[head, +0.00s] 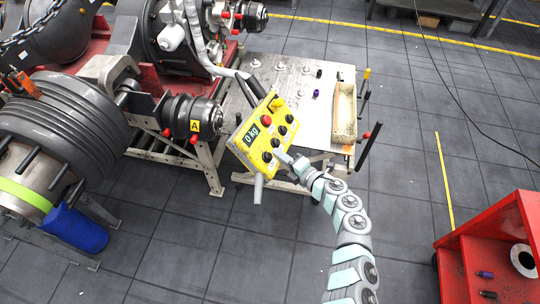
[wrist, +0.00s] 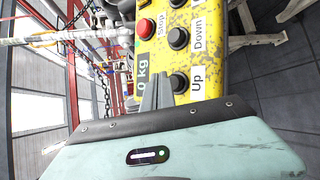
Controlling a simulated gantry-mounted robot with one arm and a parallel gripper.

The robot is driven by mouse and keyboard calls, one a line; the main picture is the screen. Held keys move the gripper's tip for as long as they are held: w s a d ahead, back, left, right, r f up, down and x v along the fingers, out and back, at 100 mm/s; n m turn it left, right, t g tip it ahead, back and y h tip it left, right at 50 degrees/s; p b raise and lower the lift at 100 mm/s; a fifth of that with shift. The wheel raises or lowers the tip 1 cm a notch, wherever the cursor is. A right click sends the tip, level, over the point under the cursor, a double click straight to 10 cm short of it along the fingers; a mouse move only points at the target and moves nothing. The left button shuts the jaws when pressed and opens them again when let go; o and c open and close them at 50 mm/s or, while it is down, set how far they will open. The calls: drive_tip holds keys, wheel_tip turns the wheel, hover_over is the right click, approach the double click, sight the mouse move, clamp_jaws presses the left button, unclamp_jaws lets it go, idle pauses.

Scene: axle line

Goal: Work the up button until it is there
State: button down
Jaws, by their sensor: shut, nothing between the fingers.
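The yellow pendant (head: 248,143) hangs in the middle of the head view, with a red stop button (head: 266,120), several black buttons and a display (head: 252,135) reading "0 kg". In the wrist view, the black up button (wrist: 180,82) sits beside its "Up" label. The down button (wrist: 178,38) is above it in the picture, and the red stop button (wrist: 145,28) is at upper left. My gripper (wrist: 156,80) is shut and empty, its fingertips just left of the up button. It also shows at the pendant's lower right edge (head: 282,155). I cannot tell whether it touches the panel.
A metal table (head: 310,110) with small parts and a tray (head: 344,112) stands behind the pendant. Large axle machinery (head: 70,125) fills the left side. A red cart (head: 500,240) stands at lower right. Open tiled floor lies between my arm and the cart.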

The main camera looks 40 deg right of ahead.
drive_tip(key=shift+f, duration=0.1)
drive_tip(key=shift+w+a+f+b, duration=0.2)
drive_tip(key=shift+b, duration=0.25)
